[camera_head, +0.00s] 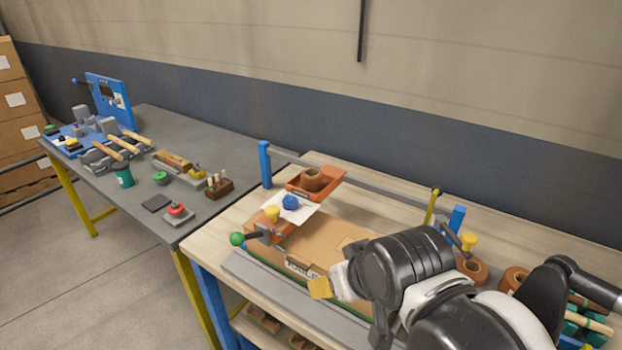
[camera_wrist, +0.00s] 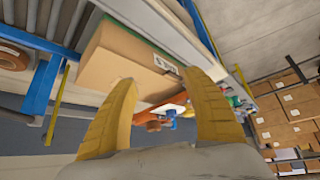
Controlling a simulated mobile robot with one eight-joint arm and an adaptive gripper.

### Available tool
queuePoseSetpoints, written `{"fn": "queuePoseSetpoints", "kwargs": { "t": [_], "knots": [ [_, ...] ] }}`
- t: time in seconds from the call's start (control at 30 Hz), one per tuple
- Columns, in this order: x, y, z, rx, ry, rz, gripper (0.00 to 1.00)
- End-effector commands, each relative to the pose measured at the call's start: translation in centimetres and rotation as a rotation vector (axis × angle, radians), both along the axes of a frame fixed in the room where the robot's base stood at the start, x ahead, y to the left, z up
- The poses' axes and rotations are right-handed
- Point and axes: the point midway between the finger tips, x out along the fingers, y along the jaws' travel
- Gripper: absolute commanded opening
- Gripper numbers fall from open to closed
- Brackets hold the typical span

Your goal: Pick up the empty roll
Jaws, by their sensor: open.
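A brown roll (camera_head: 312,179), which may be the empty one, sits in an orange-red holder (camera_head: 330,187) at the back of the light wooden bench. I cannot tell whether it bears any tape. It seems to show small and partly hidden in the wrist view (camera_wrist: 153,126), beyond my fingers. My gripper (camera_wrist: 160,76) is open, with its two yellow fingers apart and nothing held. In the head view one yellow fingertip (camera_head: 320,288) shows at the bench's front, by the box and apart from the roll; the rest is hidden behind my arm.
A cardboard box (camera_head: 345,235) lies on the bench between my gripper and the roll. More brown rolls (camera_head: 472,268) lie at right. A dark table (camera_head: 225,207) with tools stands left.

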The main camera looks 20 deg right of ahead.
Motion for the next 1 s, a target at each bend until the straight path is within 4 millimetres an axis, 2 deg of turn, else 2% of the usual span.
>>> {"fn": "queuePoseSetpoints", "kwargs": {
  "t": [0.07,0.17,0.27,0.37,0.47,0.6,0.7,0.83,1.0],
  "knots": [
    [0.0,0.0,0.0,0.000,0.000,0.000,0.59],
    [0.1,0.0,0.0,0.001,-0.001,0.002,0.77],
    [1.4,0.2,0.4,0.012,-0.019,0.014,0.77],
    [4.5,0.4,1.2,0.036,-0.068,0.047,0.77],
    [9.3,0.2,2.3,0.064,-0.153,0.089,0.77],
    [16.5,-1.6,3.4,0.079,-0.302,0.123,0.77],
    [20.7,-3.7,3.6,0.072,-0.401,0.125,0.77],
    [24.3,-6.4,3.5,0.050,-0.497,0.114,0.77],
    [26.4,-8.3,3.1,0.032,-0.553,0.102,0.77]
  ]
}}
